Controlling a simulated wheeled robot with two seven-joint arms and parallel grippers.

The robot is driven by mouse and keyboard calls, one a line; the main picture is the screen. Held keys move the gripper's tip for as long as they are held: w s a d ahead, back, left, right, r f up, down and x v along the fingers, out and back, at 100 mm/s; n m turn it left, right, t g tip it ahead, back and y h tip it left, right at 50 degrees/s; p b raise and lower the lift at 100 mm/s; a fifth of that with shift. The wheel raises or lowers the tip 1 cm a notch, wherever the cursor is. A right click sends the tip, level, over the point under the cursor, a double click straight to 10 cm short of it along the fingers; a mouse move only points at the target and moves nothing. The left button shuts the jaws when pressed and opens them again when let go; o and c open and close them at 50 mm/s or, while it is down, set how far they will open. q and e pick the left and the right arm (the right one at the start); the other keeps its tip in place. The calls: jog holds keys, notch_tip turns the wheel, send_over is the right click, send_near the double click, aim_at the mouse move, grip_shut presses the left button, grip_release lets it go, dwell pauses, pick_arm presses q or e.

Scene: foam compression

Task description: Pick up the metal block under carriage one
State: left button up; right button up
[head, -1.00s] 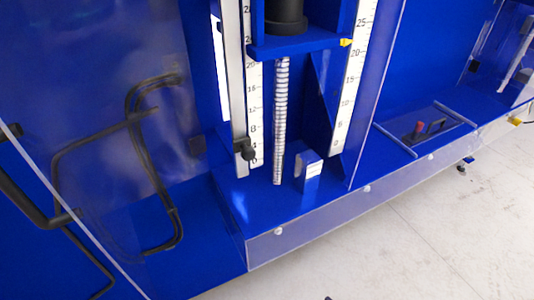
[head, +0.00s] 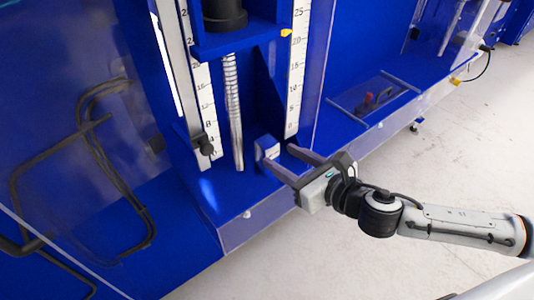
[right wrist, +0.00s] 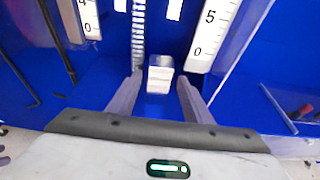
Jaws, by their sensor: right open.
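The metal block (head: 267,148) is a small block standing on the blue base below the carriage (head: 236,40), right of the ribbed vertical screw. In the right wrist view the block (right wrist: 160,73) shows pale faces, just beyond and between the two fingertips. My right gripper (head: 283,163) comes in from the right with its fingers spread in front of the block. It is open and empty; in the right wrist view the fingers (right wrist: 160,88) stand either side of the block's near end. I cannot tell whether they touch it. My left gripper is not in view.
White scales (head: 296,75) stand behind the block on both sides, with the ribbed screw (head: 233,110) to its left. A clear front panel (head: 325,60) edge stands to the right. A recess with a red item (head: 368,101) lies further right. Black tubing (head: 75,150) is at left.

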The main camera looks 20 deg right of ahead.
aim_at(273, 152)
jog(key=x, duration=0.7)
jog(key=shift+w+f, duration=0.1)
jog(key=shift+f, duration=0.15)
grip_shut()
jog(key=shift+r, duration=0.1)
